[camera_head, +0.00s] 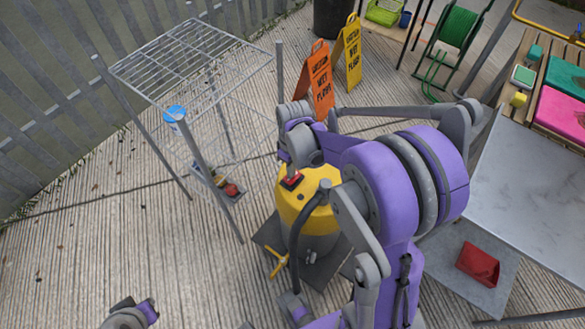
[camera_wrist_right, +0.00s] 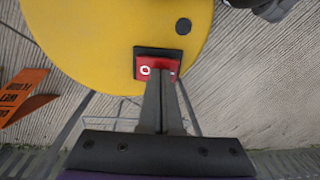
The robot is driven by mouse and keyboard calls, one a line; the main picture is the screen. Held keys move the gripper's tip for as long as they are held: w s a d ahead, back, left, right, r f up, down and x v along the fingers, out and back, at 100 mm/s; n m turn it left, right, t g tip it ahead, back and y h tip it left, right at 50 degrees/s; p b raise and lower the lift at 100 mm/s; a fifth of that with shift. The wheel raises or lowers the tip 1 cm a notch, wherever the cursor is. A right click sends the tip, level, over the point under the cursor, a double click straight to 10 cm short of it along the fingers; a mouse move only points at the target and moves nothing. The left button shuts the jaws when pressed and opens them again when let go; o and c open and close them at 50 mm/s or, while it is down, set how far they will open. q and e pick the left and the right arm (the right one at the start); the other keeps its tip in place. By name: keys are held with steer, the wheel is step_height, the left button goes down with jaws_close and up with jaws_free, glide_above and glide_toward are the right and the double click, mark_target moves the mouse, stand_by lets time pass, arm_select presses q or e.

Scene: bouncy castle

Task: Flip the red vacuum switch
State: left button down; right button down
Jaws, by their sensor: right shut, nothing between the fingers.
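The yellow vacuum (camera_head: 320,219) stands on the floor in the middle of the head view, partly hidden by my right arm. Its red switch (camera_head: 291,181) sits on the top near the rim. In the right wrist view the switch (camera_wrist_right: 142,70) has a dark surround and a white round mark, on the yellow top (camera_wrist_right: 110,30). My right gripper (camera_wrist_right: 165,76) is shut and empty. Its fingertips overlap the right part of the switch in that view; I cannot tell whether they touch it.
A wire rack (camera_head: 190,62) stands left of the vacuum. Orange (camera_head: 318,82) and yellow (camera_head: 353,55) wet-floor signs stand behind. A metal table (camera_head: 530,200) is at the right, with a red item (camera_head: 478,264) on its lower shelf. Open concrete lies at the front left.

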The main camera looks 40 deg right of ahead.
step_height(320, 180, up, 11)
steer(key=p, duration=0.1)
steer(key=shift+d, duration=0.3)
steer(key=shift+w+a+f, duration=0.1)
stand_by(0.5)
steer(key=s+a+r+m+t+p, duration=0.2)
steer(key=s+a+t, duration=0.3)
steer(key=s+a, duration=0.6)
steer(key=shift+s+a+r+m+t+h+p, duration=0.2)
steer(key=shift+r+m+t+h+p, duration=0.1)
steer(key=shift+m+p, duration=0.35)
